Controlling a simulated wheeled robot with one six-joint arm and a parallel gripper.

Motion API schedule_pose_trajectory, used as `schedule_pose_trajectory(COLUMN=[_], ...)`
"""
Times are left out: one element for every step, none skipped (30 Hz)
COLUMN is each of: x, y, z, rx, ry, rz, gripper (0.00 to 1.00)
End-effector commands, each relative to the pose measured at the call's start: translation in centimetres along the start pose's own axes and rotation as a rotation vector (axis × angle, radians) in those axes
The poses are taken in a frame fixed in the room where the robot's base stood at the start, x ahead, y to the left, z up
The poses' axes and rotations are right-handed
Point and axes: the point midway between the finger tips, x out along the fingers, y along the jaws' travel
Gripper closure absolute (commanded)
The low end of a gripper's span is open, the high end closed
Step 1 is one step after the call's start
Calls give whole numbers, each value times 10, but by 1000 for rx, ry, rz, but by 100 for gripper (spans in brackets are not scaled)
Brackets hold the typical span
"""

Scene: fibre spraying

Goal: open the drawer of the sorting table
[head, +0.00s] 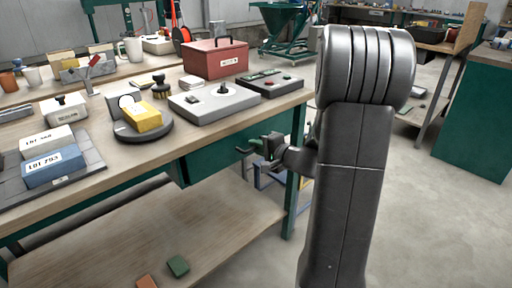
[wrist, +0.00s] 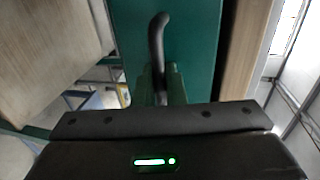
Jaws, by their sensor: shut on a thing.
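The sorting table (head: 235,126) has a wooden top and a green drawer (head: 215,158) under its right part. The green drawer front also fills the upper middle of the wrist view (wrist: 195,60). A dark curved handle (wrist: 157,40) stands out from it. My gripper (head: 268,148) is at the drawer front, below the table edge. In the wrist view my gripper (wrist: 161,82) has its two green fingers closed around the lower part of the handle. The fingers hide that part of the handle. I cannot tell from these views how far the drawer stands out.
On the table top are a red toolbox (head: 215,60), a grey device (head: 215,100), a yellow block (head: 142,116) on a round scale, and blue and white boxes (head: 53,167). A lower shelf (head: 200,225) holds two small blocks. Bare floor (head: 430,225) lies to the right.

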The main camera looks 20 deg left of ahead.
Motion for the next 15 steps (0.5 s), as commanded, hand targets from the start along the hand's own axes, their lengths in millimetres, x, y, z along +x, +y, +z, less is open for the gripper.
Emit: schedule_pose_trajectory(x=[-5, -8, -13, -17, -22, -29, -36, -42, -52, -59, -67, -78, -86, -95, -106], y=[2, 3, 5, 6, 8, 10, 11, 13, 15, 17, 19, 21, 23, 24, 27], z=[0, 0, 0, 0, 0, 0, -1, -1, -1, -1, -1, -1, -1, -1, -1], rx=[-1, -1, 0, 0, -1, -2, -1, -2, -1, -2, -2, -1, -1, -1, -1], ry=[1, 1, 2, 3, 3, 3, 4, 5, 5, 5, 7, 6, 7, 7, 7], rz=[0, 0, 0, 0, 1, 0, -1, 0, 0, 0, 0, 0, 0, 0, 0], gripper=[100, 100, 100, 100, 100, 100, 100, 100, 100, 100, 100, 100, 100, 100, 100])
